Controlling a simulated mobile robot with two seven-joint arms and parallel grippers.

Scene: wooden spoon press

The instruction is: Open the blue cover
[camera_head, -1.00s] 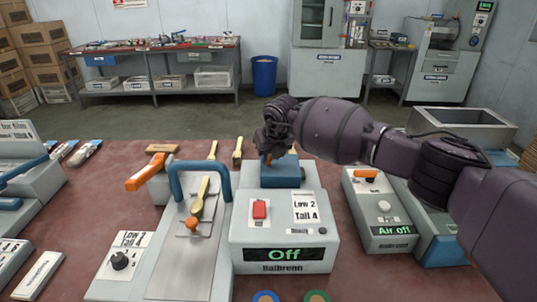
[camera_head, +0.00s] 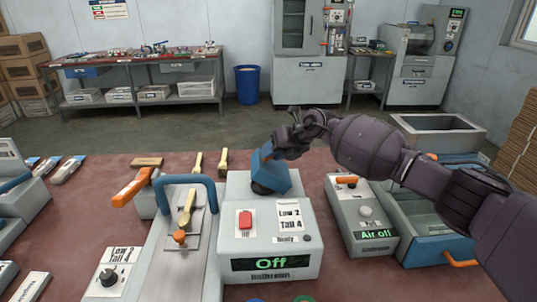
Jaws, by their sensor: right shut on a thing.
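The blue cover (camera_head: 268,172) sits on the back of the grey machine (camera_head: 268,238) with the green "Off" display. It is tilted up, and a dark round part (camera_head: 262,188) shows beneath its front edge. My right gripper (camera_head: 284,146) is shut at the upper right side of the cover, holding it; its fingertips are partly hidden by the hand. My left gripper is not in view.
Left of the cover stand a blue arched handle (camera_head: 188,182), an orange lever (camera_head: 134,187) and wooden spoons (camera_head: 223,162). An "Air off" box (camera_head: 362,215) and a blue-sided bin (camera_head: 430,230) stand to the right. My right arm spans the space above them.

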